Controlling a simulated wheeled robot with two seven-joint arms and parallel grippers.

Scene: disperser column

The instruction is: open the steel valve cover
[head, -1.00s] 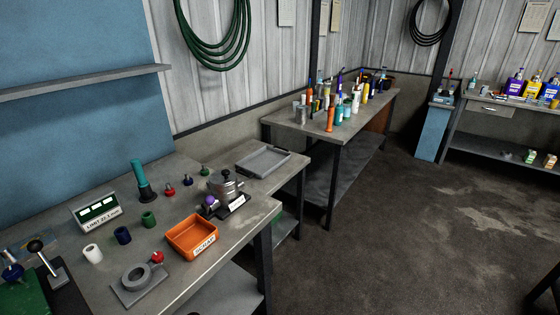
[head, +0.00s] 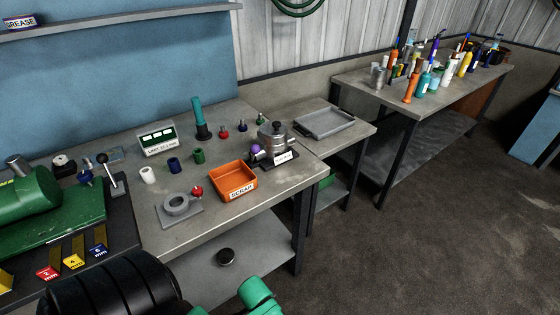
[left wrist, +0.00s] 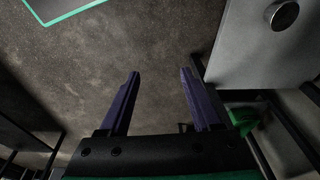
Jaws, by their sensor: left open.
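The steel valve (head: 273,138) is a round metal pot-like body with a dark knob on its lid. It stands upright on a dark base with a white label, near the workbench's right end. A purple ball (head: 255,149) sits at its left side. The lid appears seated on the body. My left gripper (left wrist: 160,73) has two purple fingers, apart and empty, above the dark floor in the left wrist view. It is away from the valve, which does not show in that view. My right gripper is not in view.
The workbench (head: 230,215) holds an orange scrap bin (head: 233,177) in front of the valve, a grey ring fixture (head: 178,205), a display box (head: 157,140) and several small coloured parts. A grey tray (head: 325,123) lies on the side table. A black disc (head: 226,257) lies on the lower shelf.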

